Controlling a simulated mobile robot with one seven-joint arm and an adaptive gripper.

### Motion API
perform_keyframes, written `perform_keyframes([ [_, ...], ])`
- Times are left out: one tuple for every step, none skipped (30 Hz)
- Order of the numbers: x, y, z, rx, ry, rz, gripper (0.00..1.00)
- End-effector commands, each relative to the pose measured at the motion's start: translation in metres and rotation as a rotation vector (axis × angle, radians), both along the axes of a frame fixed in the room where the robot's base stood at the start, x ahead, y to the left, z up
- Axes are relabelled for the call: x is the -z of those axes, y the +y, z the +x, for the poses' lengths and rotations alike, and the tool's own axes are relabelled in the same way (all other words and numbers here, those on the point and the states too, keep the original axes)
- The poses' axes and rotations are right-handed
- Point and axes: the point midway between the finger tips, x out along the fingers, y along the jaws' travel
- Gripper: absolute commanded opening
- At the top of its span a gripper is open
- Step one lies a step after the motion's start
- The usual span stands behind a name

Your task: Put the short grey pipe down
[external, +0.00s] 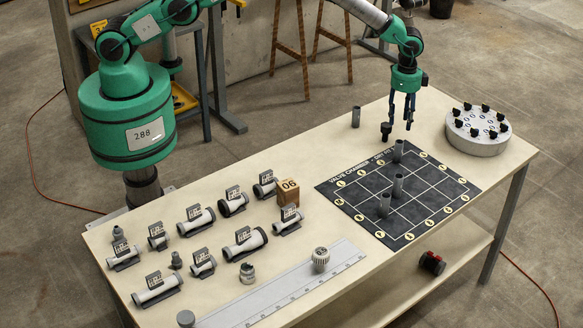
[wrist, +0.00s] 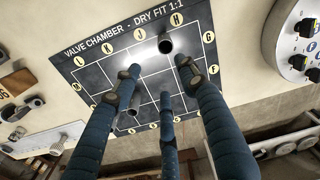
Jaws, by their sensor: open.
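My gripper (external: 397,128) is open and empty, its fingers pointing down above the far edge of the black mat (external: 352,197). A short grey pipe (external: 398,151) stands upright on the mat just below my fingers, apart from them. In the wrist view, an upright pipe (wrist: 166,47) shows near the letter H, beyond my open fingertips (wrist: 165,80). Another grey pipe (external: 356,117) stands on the bare table, left of my gripper. I cannot tell which pipe the task means.
A round grey flange with black knobs (external: 477,133) sits right of the mat. Several labelled fittings and a wooden block marked 06 (external: 288,192) lie to the left. A long grey ruler-like strip (external: 280,295) lies at the front. The table's back edge is mostly clear.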

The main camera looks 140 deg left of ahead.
Motion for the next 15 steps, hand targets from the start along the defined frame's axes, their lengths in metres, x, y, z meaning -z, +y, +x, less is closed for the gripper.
perform_keyframes([
  [-0.014, -0.007, 0.006, 0.006, -0.006, 0.006, 0.43],
  [-0.022, -0.013, 0.009, 0.009, -0.008, 0.009, 0.43],
  [-0.032, -0.021, 0.013, 0.013, -0.011, 0.012, 0.43],
  [-0.041, -0.027, 0.016, 0.016, -0.015, 0.016, 0.43],
  [-0.050, -0.033, 0.019, 0.019, -0.018, 0.018, 0.43],
  [-0.063, -0.043, 0.023, 0.024, -0.023, 0.023, 0.43],
  [-0.072, -0.050, 0.027, 0.029, -0.026, 0.026, 0.43],
  [-0.081, -0.058, 0.029, 0.032, -0.029, 0.028, 0.43],
  [-0.094, -0.068, 0.033, 0.037, -0.035, 0.033, 0.43],
  [-0.103, -0.077, 0.035, 0.041, -0.037, 0.035, 0.43],
  [-0.113, -0.085, 0.037, 0.044, -0.041, 0.039, 0.43],
  [-0.125, -0.095, 0.040, 0.049, -0.046, 0.042, 0.43],
  [-0.134, -0.104, 0.041, 0.053, -0.050, 0.044, 0.43],
  [-0.143, -0.112, 0.043, 0.058, -0.054, 0.048, 0.43],
  [-0.154, -0.123, 0.045, 0.062, -0.059, 0.051, 0.43],
])
